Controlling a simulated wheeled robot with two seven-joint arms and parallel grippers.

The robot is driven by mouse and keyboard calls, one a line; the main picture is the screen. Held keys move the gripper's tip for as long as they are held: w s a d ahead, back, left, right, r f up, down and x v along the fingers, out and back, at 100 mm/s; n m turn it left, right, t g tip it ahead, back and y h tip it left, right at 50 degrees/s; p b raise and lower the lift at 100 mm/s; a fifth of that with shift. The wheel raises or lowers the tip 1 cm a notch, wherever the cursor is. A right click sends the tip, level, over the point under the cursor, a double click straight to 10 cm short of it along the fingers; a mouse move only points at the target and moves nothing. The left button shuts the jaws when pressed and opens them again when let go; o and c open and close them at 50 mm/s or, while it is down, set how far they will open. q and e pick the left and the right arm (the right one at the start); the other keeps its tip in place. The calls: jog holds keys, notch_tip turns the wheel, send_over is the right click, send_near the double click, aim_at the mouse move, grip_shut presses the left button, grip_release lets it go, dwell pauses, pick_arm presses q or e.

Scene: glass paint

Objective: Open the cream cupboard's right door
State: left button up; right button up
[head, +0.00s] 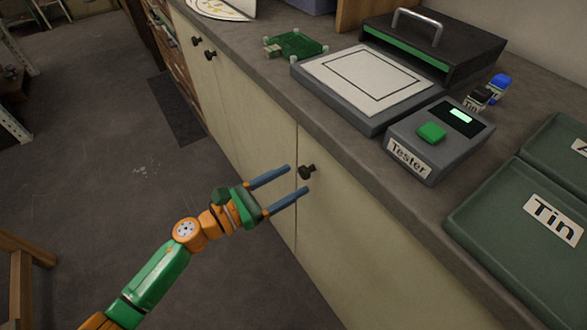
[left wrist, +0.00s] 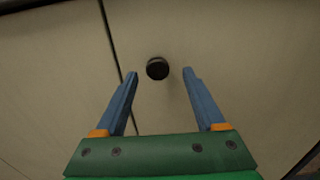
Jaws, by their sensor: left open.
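The cream cupboard (head: 235,115) runs below the grey worktop. Its right door (head: 350,235) looks shut, with a thin dark seam along its left edge. A dark round knob (head: 306,172) sits on this door near the seam and top edge. My left gripper (head: 297,179) is open and empty, its blue fingers pointing at the knob. In the left wrist view, the knob (left wrist: 157,68) shows between and slightly beyond the fingertips (left wrist: 160,74), nearer the left one. I see no clear contact. My right gripper is not in view.
Two more dark knobs (head: 203,48) sit farther along the cupboard. The worktop holds a tester box (head: 410,158), a flat press-like device (head: 345,105), a green board (head: 295,45) and a green tin tray (head: 480,215). The floor (head: 120,150) before the cupboard is mostly clear; a dark mat (head: 180,110) lies there.

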pick_arm(q)
jog(key=shift+f+x, duration=0.2)
jog(key=shift+x, duration=0.95)
jog(key=shift+a, duration=0.15)
grip_shut()
dwell(0.3)
